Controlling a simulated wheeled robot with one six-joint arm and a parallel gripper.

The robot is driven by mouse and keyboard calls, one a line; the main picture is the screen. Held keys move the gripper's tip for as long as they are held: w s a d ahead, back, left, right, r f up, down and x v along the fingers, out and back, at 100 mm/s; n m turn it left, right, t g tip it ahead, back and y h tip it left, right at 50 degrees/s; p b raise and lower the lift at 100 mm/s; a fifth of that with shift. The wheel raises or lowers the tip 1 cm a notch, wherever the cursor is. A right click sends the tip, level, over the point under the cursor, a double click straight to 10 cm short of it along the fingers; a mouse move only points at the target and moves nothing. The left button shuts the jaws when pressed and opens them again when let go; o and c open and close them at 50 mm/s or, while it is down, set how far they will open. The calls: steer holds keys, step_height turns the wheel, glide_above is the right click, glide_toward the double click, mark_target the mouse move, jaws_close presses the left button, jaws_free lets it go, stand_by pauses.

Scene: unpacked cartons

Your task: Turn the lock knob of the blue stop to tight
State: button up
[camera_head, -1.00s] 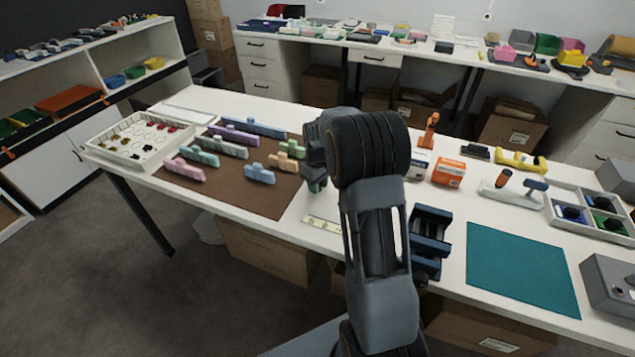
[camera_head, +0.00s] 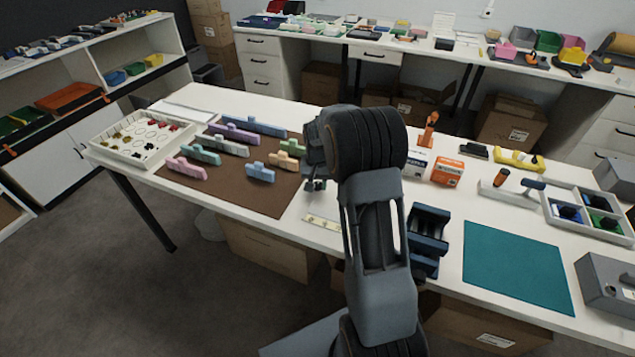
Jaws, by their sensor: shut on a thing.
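My gripper (camera_head: 315,186) points down over the table, just right of the brown mat, mostly hidden by my own wrist. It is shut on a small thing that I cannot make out. A pale strip with yellowish marks (camera_head: 322,222) lies in front of it, partly behind my arm. A blue piece with a black knob-like top (camera_head: 566,212) sits in the divided tray at the right. I cannot tell whether this is the blue stop, and I cannot read any knob's tightness.
Several pastel blocks stand on the brown mat (camera_head: 225,198). A white box of small parts (camera_head: 125,150) is at the left. Right of my arm are a dark blue fixture (camera_head: 428,225), an orange-and-white box (camera_head: 447,172) and a bare teal mat (camera_head: 515,268). The divided tray (camera_head: 582,192) holds several coloured pieces.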

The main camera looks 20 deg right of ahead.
mark_target(318, 184)
steer(key=shift+m, duration=0.6)
steer(key=o, duration=0.9)
step_height(318, 184, up, 14)
steer(key=shift+f+p, duration=0.1)
steer(key=shift+p, duration=0.45)
